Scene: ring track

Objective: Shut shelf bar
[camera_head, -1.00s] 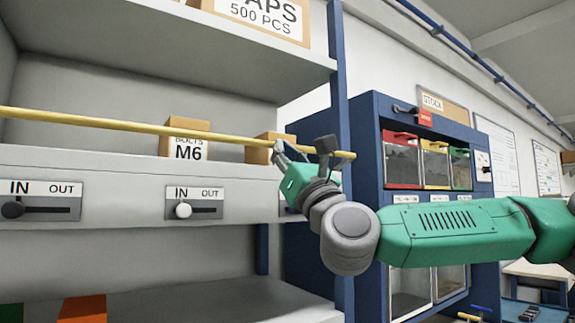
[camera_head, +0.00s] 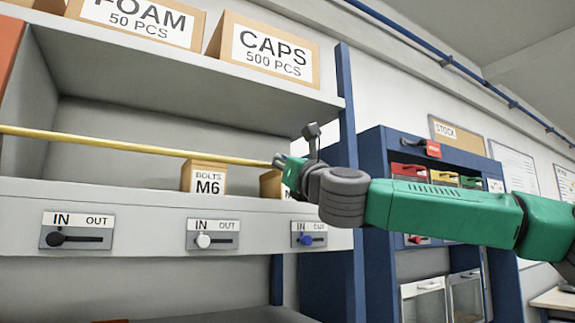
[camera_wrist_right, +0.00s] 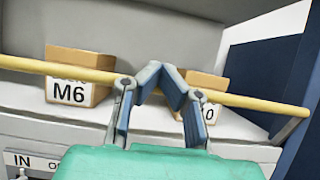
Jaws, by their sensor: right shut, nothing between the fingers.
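The yellow shelf bar (camera_head: 110,143) runs across the front of the shelf bay, above the shelf's front edge, in the head view. Its right part is hidden by my right gripper (camera_head: 284,162). In the right wrist view the bar (camera_wrist_right: 255,104) passes behind the fingers, and its right end shows beside a dark blue post. My right gripper (camera_wrist_right: 161,80) is shut and empty, its fingertips meeting in front of the bar. I cannot tell whether the fingers touch it. My left gripper is not in view.
A BOLTS M6 box (camera_head: 204,177) and a partly hidden box (camera_head: 270,184) stand on the shelf behind the bar. IN/OUT sliders (camera_head: 213,236) line the shelf front (camera_head: 160,196). A blue post (camera_head: 347,110) and blue cabinet (camera_head: 375,150) stand to the right.

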